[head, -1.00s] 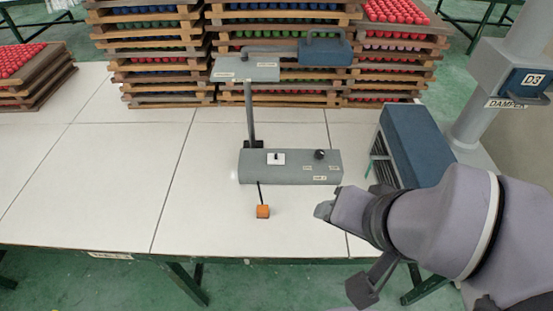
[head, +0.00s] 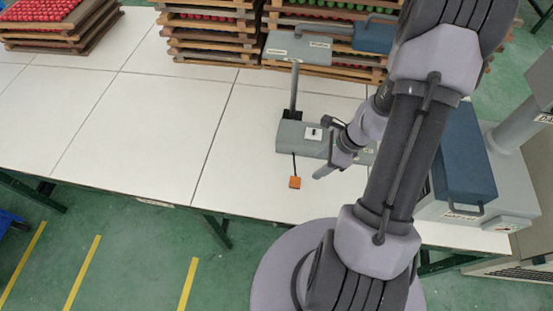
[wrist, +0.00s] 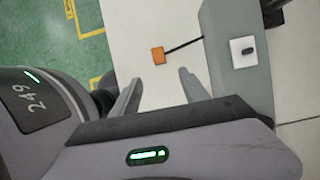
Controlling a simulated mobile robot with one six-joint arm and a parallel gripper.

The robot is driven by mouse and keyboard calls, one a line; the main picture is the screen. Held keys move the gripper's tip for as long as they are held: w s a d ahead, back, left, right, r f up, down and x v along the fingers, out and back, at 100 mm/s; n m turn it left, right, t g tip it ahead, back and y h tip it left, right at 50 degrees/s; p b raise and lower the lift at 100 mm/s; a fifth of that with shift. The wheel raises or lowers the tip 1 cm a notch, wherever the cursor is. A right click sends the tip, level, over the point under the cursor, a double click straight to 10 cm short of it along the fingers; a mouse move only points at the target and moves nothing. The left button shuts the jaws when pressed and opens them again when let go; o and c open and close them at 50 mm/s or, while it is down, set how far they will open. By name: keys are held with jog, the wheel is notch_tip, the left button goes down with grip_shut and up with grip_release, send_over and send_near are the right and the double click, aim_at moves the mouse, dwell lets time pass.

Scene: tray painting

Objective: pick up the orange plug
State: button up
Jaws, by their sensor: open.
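The orange plug (head: 295,182) is a small block lying on the white table near its front edge, on a short dark cord from the grey machine base (head: 300,139). My gripper (head: 330,160) is to the right of the plug in the head view, apart from it. In the wrist view the plug (wrist: 158,56) lies beyond the two fingertips, roughly in line with the gap between them. My gripper (wrist: 155,82) is open and empty.
The grey base carries a white switch plate (wrist: 243,51) and a post with an upper arm (head: 297,49). A blue box (head: 462,165) stands at the right. Stacked wooden trays (head: 212,30) of coloured pieces line the back. The table left of the plug is clear.

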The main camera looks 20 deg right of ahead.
aim_at(297, 180)
jog(key=b+x, duration=0.4)
jog(key=x, duration=0.6)
jog(key=shift+s+d, duration=0.15)
jog(key=shift+s, duration=0.05)
jog(key=b+x, duration=0.1)
jog(key=x, duration=0.1)
jog(key=b+x, duration=0.1)
jog(key=x, duration=0.1)
jog(key=b+x, duration=0.1)
jog(key=x, duration=0.1)
jog(key=shift+w+a+r, duration=0.2)
jog(key=shift+w+a, duration=0.05)
jog(key=shift+a, duration=0.1)
jog(key=shift+r, duration=0.1)
grip_shut()
